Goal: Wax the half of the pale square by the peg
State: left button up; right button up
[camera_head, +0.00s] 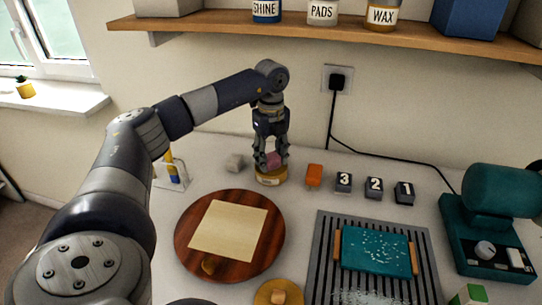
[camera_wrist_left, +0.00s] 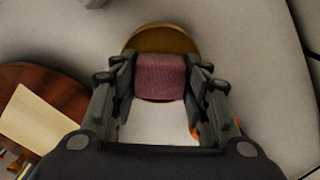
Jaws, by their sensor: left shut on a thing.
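The pale square (camera_head: 229,231) lies on a round dark wood board (camera_head: 189,254). It shows in part at the left of the left wrist view (camera_wrist_left: 40,122). A small wooden peg (camera_head: 208,265) is at the square's near left edge. My left gripper (camera_head: 270,163) is shut on a pinkish-purple block (camera_wrist_left: 160,77), above or in a round amber wax tin (camera_head: 273,179). The tin's rim shows behind the block in the wrist view (camera_wrist_left: 160,38). Whether the block touches the wax is not clear. My right gripper is not in view.
A ribbed grey mat (camera_head: 322,250) bears a teal slab (camera_head: 376,251). A small round dish (camera_head: 263,293) is in front. A shelf (camera_head: 330,25) hangs above.

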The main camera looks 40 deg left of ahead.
aim_at(271, 156)
pick_arm(q)
jog(key=shift+f, duration=0.4)
dwell(0.5)
jog(key=shift+s+d+f+p, duration=0.1)
jog(key=shift+s+f+p, duration=0.1)
jog(key=shift+f+p, duration=0.1)
dwell(2.0)
notch_tip(271, 156, up, 2)
jog(key=shift+w+r+p, duration=0.15)
jog(key=shift+r+p, duration=0.1)
jog(key=shift+p, duration=0.85)
notch_tip(271, 156, up, 5)
jog(key=p, duration=0.4)
jog(key=shift+f, duration=0.1)
